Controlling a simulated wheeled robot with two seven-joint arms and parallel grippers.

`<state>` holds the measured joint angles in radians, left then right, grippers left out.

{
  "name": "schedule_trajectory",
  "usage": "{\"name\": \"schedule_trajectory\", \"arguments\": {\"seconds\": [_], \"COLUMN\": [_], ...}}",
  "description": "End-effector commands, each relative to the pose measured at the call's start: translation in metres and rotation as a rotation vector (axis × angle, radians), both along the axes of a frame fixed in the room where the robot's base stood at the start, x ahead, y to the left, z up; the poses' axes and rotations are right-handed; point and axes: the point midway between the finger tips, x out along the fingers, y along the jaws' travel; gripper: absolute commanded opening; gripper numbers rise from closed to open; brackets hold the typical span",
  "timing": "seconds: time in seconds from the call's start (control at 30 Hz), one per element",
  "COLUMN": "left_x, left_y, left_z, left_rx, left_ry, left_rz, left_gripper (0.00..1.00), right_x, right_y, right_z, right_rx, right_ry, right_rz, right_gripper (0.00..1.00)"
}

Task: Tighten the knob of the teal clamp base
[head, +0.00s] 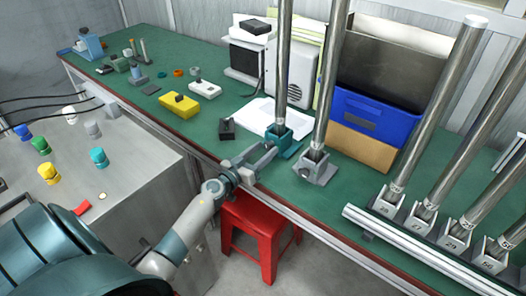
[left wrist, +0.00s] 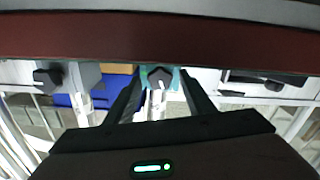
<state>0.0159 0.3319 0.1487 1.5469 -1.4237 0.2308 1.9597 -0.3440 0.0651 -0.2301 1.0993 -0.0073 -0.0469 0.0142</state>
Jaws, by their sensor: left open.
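The teal clamp base (head: 290,148) stands on the green bench near its front edge, with an upright metal post (head: 286,60) in it. In the left wrist view, a dark faceted knob (left wrist: 160,76) shows in front of a bit of teal, between my fingertips. My left gripper (head: 252,157) is open at the bench's front edge, just in front of the teal base; it also shows in the left wrist view (left wrist: 160,84). A gap shows on each side of the knob; I cannot tell whether the fingers reach around it. My right gripper is not in view.
A grey clamp base (head: 318,172) with its own post stands right of the teal one; its dark knob (left wrist: 47,80) shows in the wrist view. A black block (head: 227,130) lies to the left. A red stool (head: 257,232) stands below. Posts in a rail fill the right.

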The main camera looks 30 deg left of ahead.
Motion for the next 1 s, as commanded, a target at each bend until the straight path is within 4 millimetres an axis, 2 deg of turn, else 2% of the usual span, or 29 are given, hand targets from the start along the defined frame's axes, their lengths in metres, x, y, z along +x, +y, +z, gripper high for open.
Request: {"name": "schedule_trajectory", "arguments": {"seconds": [0.2, 0.37, 0.4, 0.77, 1.0], "left_x": [0.000, 0.000, 0.000, 0.000, 0.000], "left_y": [0.000, 0.000, 0.000, 0.000, 0.000], "left_z": [0.000, 0.000, 0.000, 0.001, 0.002], "left_rx": [0.000, 0.001, 0.001, 0.033, 0.135], "left_ry": [0.000, 0.000, 0.000, -0.003, -0.010], "left_rz": [0.000, 0.000, 0.000, 0.000, 0.001], "left_gripper": [0.49, 0.10, 0.07, 0.07, 0.08], "right_x": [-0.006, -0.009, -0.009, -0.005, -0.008], "right_y": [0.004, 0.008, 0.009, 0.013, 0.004], "right_z": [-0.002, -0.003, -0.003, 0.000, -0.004], "right_rx": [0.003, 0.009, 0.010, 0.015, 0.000], "right_ry": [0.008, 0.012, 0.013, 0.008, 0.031], "right_rz": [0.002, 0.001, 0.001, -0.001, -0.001], "right_gripper": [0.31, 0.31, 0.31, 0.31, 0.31]}}
